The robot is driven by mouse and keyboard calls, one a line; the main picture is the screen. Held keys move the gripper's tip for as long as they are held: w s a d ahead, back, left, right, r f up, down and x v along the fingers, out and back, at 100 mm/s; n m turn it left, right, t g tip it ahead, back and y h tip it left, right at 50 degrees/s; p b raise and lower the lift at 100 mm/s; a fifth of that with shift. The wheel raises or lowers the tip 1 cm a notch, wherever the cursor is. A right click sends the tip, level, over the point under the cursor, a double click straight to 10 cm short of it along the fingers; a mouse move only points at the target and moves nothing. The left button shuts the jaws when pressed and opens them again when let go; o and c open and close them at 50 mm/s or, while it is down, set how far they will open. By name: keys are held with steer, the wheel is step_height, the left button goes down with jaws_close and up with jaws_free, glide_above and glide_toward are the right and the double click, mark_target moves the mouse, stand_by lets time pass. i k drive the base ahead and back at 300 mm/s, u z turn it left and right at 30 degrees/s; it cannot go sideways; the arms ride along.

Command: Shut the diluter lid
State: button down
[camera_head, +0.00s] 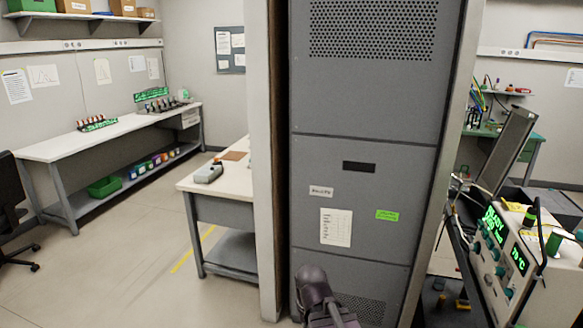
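A flat grey panel (507,150) stands raised and tilted at the right, behind the instruments. It looks like an open lid, but I cannot tell for sure that it is the diluter's. A pale instrument (500,265) with green glowing displays, knobs and cables stands in front of it and is cut by the right edge. A dark part of my own arm shows at the bottom centre, in front of the tall cabinet and well left of the panel. My gripper's fingers are not seen.
A tall grey cabinet (365,170) fills the middle, close in front. A white-topped table (225,183) stands left of it. A long bench (100,135) runs along the left wall, with a chair (12,205) at the edge. The floor (130,270) at the left is clear.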

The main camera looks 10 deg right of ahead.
mark_target(516, 130)
steer(key=z, duration=0.05)
steer(key=i, duration=1.15)
steer(key=z, duration=1.75)
steer(key=k, duration=0.75)
steer(key=z, duration=0.2)
